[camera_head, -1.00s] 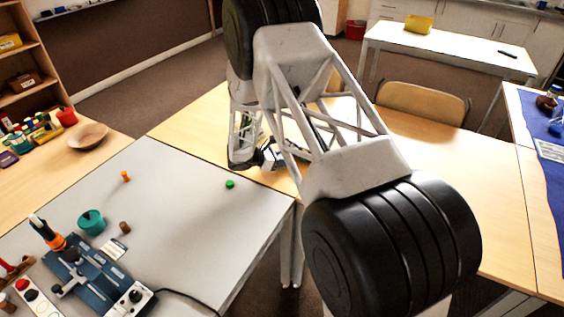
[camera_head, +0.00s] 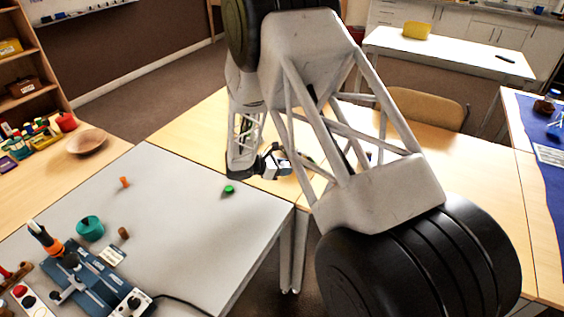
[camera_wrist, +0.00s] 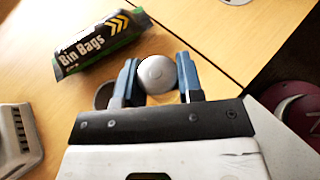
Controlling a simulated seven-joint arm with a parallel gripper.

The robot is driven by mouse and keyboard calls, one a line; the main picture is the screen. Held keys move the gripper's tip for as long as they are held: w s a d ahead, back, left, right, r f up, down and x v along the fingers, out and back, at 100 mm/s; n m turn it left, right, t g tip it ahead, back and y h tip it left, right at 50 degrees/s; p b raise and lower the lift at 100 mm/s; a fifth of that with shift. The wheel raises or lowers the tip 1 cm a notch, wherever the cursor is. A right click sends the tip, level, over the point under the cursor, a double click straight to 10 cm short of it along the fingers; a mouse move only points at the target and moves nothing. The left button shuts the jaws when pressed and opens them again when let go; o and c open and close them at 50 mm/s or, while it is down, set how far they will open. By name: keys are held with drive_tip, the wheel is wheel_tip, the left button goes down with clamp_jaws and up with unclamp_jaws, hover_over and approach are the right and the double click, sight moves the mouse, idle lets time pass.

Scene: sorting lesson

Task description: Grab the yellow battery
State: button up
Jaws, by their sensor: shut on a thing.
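My gripper (camera_wrist: 158,72) has two blue fingers. In the wrist view they are shut on a round, pale grey thing (camera_wrist: 156,74), seen from its flat end between them. No yellow side of it shows, so I cannot tell from its look whether it is the yellow battery. In the head view my gripper (camera_head: 274,163) is small, over the wooden table (camera_head: 190,125) beyond the grey table. What it holds is not clear there. No other yellow battery can be made out.
A black and green bin bags pack (camera_wrist: 98,46) lies just left of my gripper. A grey slotted thing (camera_wrist: 18,142) is at the left edge. A green button-like piece (camera_head: 229,189) sits on the grey table (camera_head: 190,220). Bare wood lies right of the fingers.

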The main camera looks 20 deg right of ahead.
drive_tip(key=s+r, duration=0.1)
drive_tip(key=s, duration=0.9)
drive_tip(key=shift+a, duration=0.45)
